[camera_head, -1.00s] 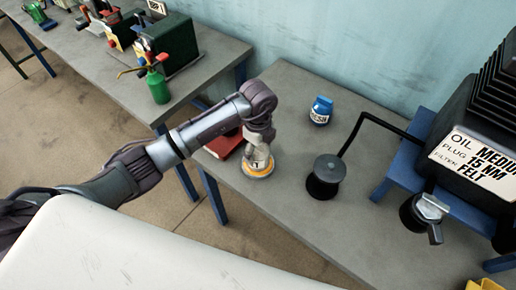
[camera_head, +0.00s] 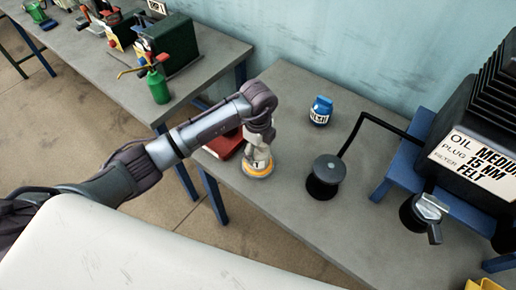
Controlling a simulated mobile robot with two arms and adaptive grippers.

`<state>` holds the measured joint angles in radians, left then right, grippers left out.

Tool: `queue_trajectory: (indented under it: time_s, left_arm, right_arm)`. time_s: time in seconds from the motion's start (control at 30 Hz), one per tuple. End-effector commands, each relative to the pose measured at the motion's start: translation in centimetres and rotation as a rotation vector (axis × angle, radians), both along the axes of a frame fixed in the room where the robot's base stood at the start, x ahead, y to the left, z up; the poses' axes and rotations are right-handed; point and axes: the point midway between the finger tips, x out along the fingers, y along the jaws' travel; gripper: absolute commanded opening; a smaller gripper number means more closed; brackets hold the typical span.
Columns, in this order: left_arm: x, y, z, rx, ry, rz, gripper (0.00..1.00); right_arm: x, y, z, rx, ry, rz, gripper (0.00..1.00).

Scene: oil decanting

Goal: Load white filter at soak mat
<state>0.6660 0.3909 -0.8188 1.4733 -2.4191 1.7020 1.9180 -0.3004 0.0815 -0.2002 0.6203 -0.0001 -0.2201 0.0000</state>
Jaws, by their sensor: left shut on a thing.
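My left gripper (camera_head: 259,153) points down at the near left part of the grey workbench (camera_head: 300,90). It is shut on a whitish filter (camera_head: 257,168) with an orange-yellow band and dark lettering, which is partly hidden by the fingers. The filter is upright at the bench top; I cannot tell whether its base touches a mat or the bench. A red mat or tray (camera_head: 222,145) lies just left of it, partly behind my arm. My right gripper does not show.
A blue labelled bottle (camera_head: 320,111) stands behind to the right. A black cylinder (camera_head: 325,176) with a bent rod stands right of the filter. A black finned machine (camera_head: 470,130) with an oil sign (camera_head: 476,163) fills the right. Another bench (camera_head: 110,75) holds a green can (camera_head: 158,86).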

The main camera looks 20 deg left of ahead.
Motion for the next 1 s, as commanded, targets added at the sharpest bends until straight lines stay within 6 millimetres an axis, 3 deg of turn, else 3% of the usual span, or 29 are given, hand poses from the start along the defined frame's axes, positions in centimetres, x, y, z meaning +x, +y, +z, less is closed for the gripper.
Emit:
queue_trajectory:
  time_s: [0.8,1.0]
  left_arm:
    - [0.1,0.0,6.7,0.000,-0.002,-0.001,0.47]
    - [0.0,0.0,7.0,0.001,-0.001,0.000,0.47]
  right_arm:
    - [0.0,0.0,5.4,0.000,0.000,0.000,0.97]
    - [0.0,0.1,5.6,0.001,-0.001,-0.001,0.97]
